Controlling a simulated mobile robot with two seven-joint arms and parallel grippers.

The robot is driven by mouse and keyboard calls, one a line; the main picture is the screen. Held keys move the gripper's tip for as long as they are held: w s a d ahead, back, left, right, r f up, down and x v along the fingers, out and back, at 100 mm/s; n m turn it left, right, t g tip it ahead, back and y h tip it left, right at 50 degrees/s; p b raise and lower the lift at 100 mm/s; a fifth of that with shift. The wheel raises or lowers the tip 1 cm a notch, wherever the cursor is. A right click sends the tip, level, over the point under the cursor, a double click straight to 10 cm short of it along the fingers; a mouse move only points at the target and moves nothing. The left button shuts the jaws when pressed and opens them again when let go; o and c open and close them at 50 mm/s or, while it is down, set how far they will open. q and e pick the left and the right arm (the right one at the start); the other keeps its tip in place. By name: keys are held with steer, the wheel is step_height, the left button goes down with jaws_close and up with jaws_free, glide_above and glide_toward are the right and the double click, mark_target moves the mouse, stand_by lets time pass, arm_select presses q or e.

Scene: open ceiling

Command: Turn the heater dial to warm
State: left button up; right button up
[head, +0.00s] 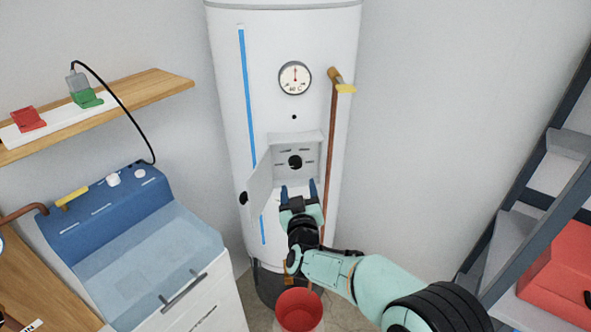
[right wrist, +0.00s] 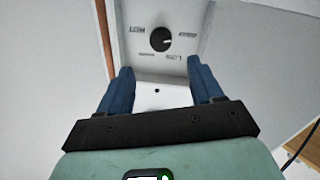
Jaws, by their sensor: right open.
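The heater (head: 340,130) is a tall white cylinder. The heater dial (head: 295,162) is a small round black knob on a recessed panel, with several small labels around it. In the right wrist view the dial (right wrist: 160,39) is ahead, between and beyond the fingers. The labels there are upside down and hard to read. A light mark shows on the dial's right side in that view. My right gripper (head: 298,187) is open and empty, just below the dial and apart from it. My left gripper is not in view.
A small panel door (head: 260,183) stands open left of the dial. A copper pipe (head: 331,150) runs down on the right, below a yellow-handled valve (head: 342,83). A round gauge (head: 295,78) is above. A red bucket (head: 300,310) stands below; a blue-topped washer (head: 150,245) is left.

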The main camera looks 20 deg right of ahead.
mark_target(296, 165)
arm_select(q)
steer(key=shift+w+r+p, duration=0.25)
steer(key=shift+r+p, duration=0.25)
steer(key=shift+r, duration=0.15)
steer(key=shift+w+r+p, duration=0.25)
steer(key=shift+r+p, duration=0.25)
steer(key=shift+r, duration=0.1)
arm_select(e)
steer(key=w, duration=0.3)
steer(key=w+d, duration=0.1)
steer(key=w, duration=0.5)
steer(key=shift+w+d, duration=0.3)
steer(key=shift+d, duration=0.05)
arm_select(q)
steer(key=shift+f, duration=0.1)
arm_select(e)
steer(key=c, duration=1.1)
